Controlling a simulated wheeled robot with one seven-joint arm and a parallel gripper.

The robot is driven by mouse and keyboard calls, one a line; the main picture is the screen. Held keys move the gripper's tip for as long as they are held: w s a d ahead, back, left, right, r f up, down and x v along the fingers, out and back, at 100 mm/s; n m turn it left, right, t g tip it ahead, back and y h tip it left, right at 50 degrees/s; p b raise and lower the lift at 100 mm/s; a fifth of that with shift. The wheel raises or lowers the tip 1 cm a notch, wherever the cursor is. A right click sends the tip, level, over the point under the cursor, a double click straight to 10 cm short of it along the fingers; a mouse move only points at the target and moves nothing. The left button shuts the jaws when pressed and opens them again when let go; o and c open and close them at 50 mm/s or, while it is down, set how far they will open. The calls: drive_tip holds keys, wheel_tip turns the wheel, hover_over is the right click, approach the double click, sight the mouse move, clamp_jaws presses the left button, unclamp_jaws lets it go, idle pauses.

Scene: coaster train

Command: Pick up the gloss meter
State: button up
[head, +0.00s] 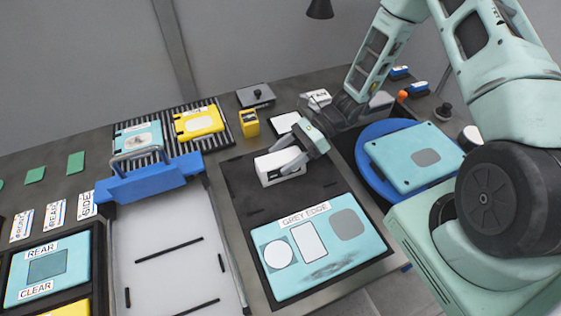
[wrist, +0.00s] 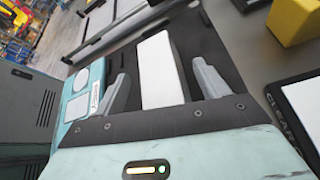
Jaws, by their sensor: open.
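The gloss meter appears to be the white box (head: 280,171) on the dark mat behind the teal panel marked GREY EDGE. It carries a small dark mark on its near side. My gripper (head: 289,158) is low over it from the right, with its fingers spread. In the wrist view the white top of the gloss meter (wrist: 161,72) lies between the two grey fingers, with a dark gap on each side. The fingers look apart from it. Its far end is clear of the gripper, and the end nearest the palm is partly hidden.
The GREY EDGE panel (head: 316,246) lies in front on the mat (head: 237,190). A blue bar (head: 150,181) crosses a pale tray to the left. A yellow block (head: 249,123) stands behind. A blue round stand (head: 366,180) with a teal panel is to the right.

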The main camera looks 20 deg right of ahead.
drive_tip(key=c, duration=1.3)
